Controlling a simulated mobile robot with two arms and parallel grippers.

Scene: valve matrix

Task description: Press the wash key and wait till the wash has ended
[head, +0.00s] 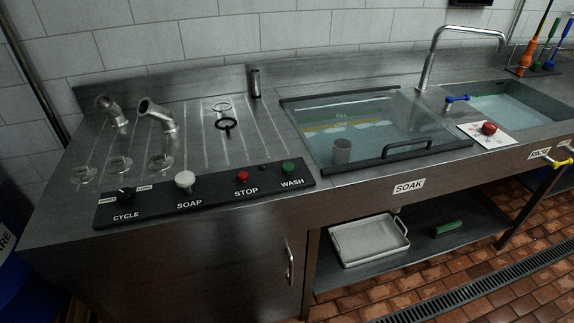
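In the head view a black control panel (210,199) runs along the front edge of the steel counter at the left. Its wash key (289,167) is a small green button at the right end, above the label WASH. A red stop button (242,176) sits to its left, then a white soap knob (184,180) and a black cycle knob (126,194). A small dark dot (263,167) lies between stop and wash; I cannot tell whether it is an unlit lamp. Neither of my grippers shows in this view.
Behind the panel stand metal pipe elbows (157,115), clear fittings and rings (226,125). Right of it is a soak basin under a glass lid (370,125) with a black handle. Further right are a tap (432,60), a sink and a red knob (489,128). A white tray (369,240) lies on the lower shelf.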

